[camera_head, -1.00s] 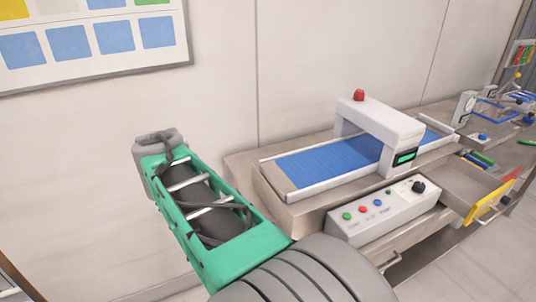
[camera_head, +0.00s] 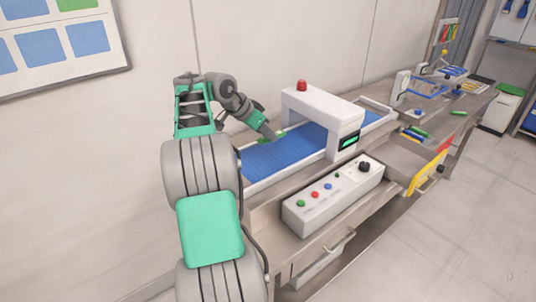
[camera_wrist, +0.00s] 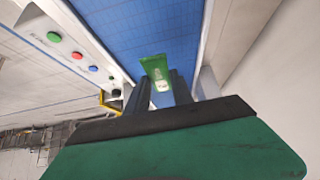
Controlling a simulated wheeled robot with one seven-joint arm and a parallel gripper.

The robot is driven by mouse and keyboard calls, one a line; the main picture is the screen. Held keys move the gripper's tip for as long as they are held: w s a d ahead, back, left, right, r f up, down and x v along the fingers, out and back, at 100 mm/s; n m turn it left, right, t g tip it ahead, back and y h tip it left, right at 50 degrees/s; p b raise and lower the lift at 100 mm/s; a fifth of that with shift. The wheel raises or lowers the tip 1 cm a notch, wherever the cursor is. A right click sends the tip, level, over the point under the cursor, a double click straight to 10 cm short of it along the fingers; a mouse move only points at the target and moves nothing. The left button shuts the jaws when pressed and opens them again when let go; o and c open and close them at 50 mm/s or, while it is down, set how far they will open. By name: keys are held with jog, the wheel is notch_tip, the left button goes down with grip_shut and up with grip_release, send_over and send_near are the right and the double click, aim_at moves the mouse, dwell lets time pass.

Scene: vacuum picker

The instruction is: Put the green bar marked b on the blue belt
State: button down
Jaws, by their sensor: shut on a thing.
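The green bar (camera_wrist: 154,68) shows between the dark fingers of my gripper (camera_wrist: 158,92) in the wrist view. It carries a pale label whose letter is too small to read surely. My gripper (camera_head: 272,137) is shut on the bar. In the head view a bit of the green bar (camera_head: 277,133) shows by the fingertips, over the near-left part of the blue belt (camera_head: 275,158). The blue belt (camera_wrist: 125,28) also lies behind the bar in the wrist view. I cannot tell whether the bar touches it.
A white arch (camera_head: 325,115) with a red knob spans the belt to the right of my gripper. A control box (camera_head: 332,197) with coloured buttons stands in front. An open drawer (camera_head: 425,165) at the right holds coloured bars. Pale side rails edge the belt.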

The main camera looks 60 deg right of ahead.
notch_tip(320, 180, down, 6)
jog(key=shift+f, duration=0.2)
jog(key=shift+f, duration=0.15)
jog(key=c, duration=1.1)
grip_release()
